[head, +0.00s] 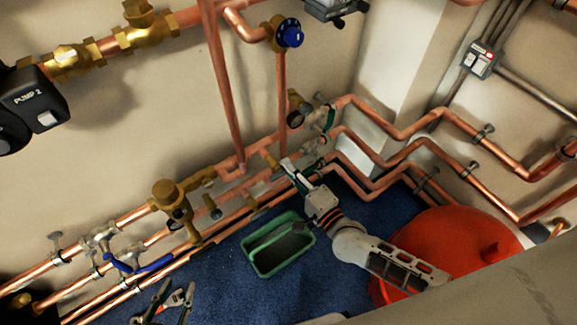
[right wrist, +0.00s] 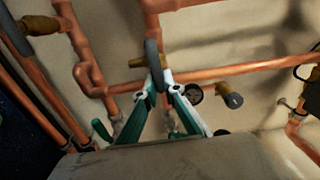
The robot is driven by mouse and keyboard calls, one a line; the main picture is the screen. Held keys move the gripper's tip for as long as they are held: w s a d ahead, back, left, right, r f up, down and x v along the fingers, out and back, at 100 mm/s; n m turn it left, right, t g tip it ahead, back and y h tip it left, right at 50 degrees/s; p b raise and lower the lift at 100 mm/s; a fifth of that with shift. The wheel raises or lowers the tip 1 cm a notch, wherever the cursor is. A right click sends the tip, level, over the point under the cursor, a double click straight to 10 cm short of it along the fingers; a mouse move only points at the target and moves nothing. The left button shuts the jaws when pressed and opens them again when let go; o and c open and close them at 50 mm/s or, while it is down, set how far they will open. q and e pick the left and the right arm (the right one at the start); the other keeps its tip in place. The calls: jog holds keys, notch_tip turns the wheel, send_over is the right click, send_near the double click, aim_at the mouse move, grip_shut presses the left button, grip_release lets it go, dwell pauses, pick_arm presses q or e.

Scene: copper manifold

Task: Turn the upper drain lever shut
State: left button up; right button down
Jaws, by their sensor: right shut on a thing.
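The upper drain valve shows as a small brass stub (head: 269,158) on the upper pipe run in the head view. In the right wrist view a dark grey drain lever (right wrist: 153,52) stands in front of the brass stub (right wrist: 158,61). My right gripper (head: 287,166) reaches it from the lower right. In the right wrist view the green-and-white fingers of the right gripper (right wrist: 161,79) converge on the lever's lower end. The fingers hide that end. My left gripper (head: 168,306) is low at the left in the head view, its fingers apart, away from the valve.
A green tray (head: 252,262) lies on the blue floor (head: 225,285). A red rounded vessel (head: 450,245) stands at the right. Copper pipes run close around the right gripper. Blue levers (head: 150,265) and a dark wheel (right wrist: 194,93) are on nearby fittings.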

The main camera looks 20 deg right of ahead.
jog(key=shift+a+f+m, duration=0.1)
jog(key=shift+f+m, duration=0.05)
jog(key=shift+m, duration=0.25)
jog(key=c, duration=2.1)
grip_release()
jog(key=shift+c, duration=0.2)
notch_tip(320, 180, up, 10)
jog(key=shift+r, duration=0.1)
